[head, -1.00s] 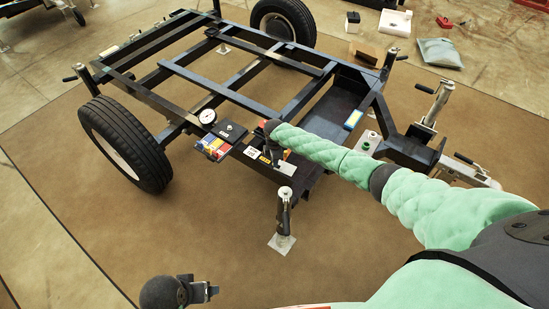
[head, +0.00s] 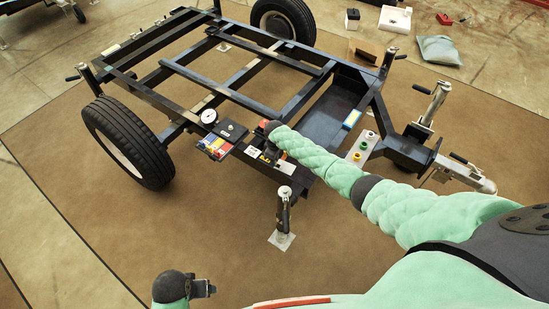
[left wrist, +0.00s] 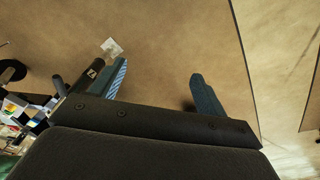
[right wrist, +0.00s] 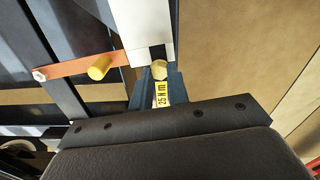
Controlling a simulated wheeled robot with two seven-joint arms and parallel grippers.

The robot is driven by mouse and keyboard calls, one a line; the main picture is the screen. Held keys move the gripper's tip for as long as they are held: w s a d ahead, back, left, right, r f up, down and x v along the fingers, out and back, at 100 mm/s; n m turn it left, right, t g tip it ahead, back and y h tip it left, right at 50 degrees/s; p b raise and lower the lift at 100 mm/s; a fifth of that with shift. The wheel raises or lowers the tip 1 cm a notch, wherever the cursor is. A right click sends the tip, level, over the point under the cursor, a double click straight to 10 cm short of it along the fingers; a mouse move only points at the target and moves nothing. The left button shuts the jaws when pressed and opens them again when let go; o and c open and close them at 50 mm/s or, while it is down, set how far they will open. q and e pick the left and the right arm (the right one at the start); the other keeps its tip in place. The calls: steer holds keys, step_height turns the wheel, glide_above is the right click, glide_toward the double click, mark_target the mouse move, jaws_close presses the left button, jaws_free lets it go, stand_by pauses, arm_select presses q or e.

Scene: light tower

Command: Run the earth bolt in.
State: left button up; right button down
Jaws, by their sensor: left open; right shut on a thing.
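In the right wrist view, a brass hex bolt head (right wrist: 160,70), which I take for the earth bolt, sits between the fingertips of my right gripper (right wrist: 160,74), at the end of a white plate (right wrist: 143,22). The fingers are shut on it. A yellow label reading 25 N m (right wrist: 162,94) shows between the fingers. In the head view my right gripper (head: 273,150) is down at the near edge of the trailer frame (head: 290,101); the bolt is hidden there. My left gripper (head: 203,288) is open and empty, low in front of the trailer; its fingers show apart in the left wrist view (left wrist: 157,85).
A copper-coloured strap (right wrist: 70,67) with a yellow round post (right wrist: 99,67) lies left of the bolt. A jack leg (head: 284,212) stands in front. The brown mat (head: 130,235) is mostly clear.

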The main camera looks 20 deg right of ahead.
steer(key=m, duration=0.1)
steer(key=m+p, duration=0.1)
steer(key=m, duration=0.1)
steer(key=m+p, duration=0.1)
steer(key=shift+w+r+m, duration=0.1)
steer(key=shift+r+m, duration=0.15)
steer(key=shift+m, duration=0.15)
steer(key=m+p, duration=0.3)
steer(key=m, duration=0.3)
steer(key=shift+w, duration=0.1)
steer(key=m, duration=0.3)
steer(key=shift+p, duration=0.4)
steer(key=m+p, duration=0.1)
steer(key=m, duration=0.2)
steer(key=shift+m, duration=1.3)
steer(key=m+p, duration=0.1)
steer(key=m, duration=0.4)
steer(key=shift+d+m, duration=0.1)
steer(key=shift+m, duration=1)
steer(key=m, duration=0.2)
steer(key=shift+m, duration=1.6)
steer(key=shift+m+b, duration=0.35)
steer(key=shift+m, duration=1.15)
arm_select(q)
steer(key=s+a+f, duration=0.1)
steer(key=f, duration=1.1)
steer(key=s+a+f, duration=0.2)
steer(key=f, duration=1.1)
steer(key=shift+a+f, duration=0.15)
steer(key=shift+f, duration=0.05)
